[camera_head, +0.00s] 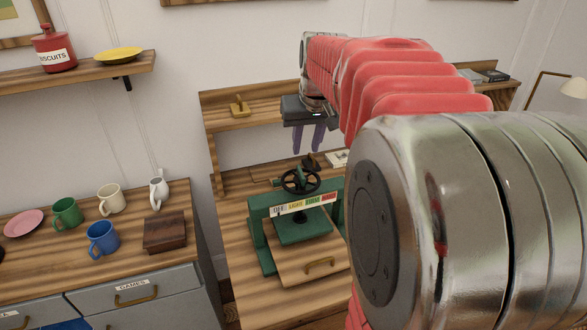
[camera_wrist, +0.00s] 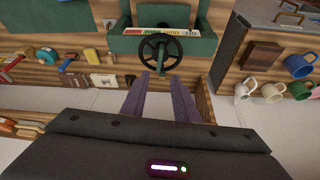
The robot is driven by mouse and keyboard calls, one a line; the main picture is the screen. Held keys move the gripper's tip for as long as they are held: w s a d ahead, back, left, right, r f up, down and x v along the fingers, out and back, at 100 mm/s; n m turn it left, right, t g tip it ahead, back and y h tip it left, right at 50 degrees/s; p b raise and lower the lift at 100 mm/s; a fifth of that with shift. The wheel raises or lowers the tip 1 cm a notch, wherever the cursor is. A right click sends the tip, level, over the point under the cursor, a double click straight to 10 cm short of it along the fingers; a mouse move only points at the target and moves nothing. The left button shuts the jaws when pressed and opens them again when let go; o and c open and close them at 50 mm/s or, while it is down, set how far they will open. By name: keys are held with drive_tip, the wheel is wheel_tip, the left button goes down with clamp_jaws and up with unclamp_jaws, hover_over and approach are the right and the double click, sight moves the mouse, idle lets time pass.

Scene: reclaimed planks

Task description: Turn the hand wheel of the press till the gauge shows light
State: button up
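The green press (camera_head: 263,227) stands on the wooden bench, with a black spoked hand wheel (camera_head: 300,181) on top. Its gauge strip (camera_head: 303,203) has white, yellow, green and red fields; the leftmost reads OFF. A small dark mark shows at the OFF field, but I cannot read the pointer surely. My gripper (camera_head: 306,148) hangs above and behind the wheel, fingers down, apart from it. In the wrist view the wheel (camera_wrist: 160,51) lies just beyond my gripper's fingertips (camera_wrist: 160,77), which are spread with nothing between them. The gauge (camera_wrist: 162,30) is partly hidden there by the wheel.
A drawer unit (camera_head: 131,292) at left bears several mugs, a pink plate (camera_head: 23,223) and a dark wooden box (camera_head: 165,232). A bench shelf (camera_head: 262,113) runs behind my gripper. Small tools and a white card (camera_head: 337,159) lie behind the press.

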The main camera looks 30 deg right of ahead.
sight(301, 172)
drive_tip(key=x, duration=1.2)
drive_tip(key=shift+f, duration=0.2)
drive_tip(key=shift+c, duration=0.3)
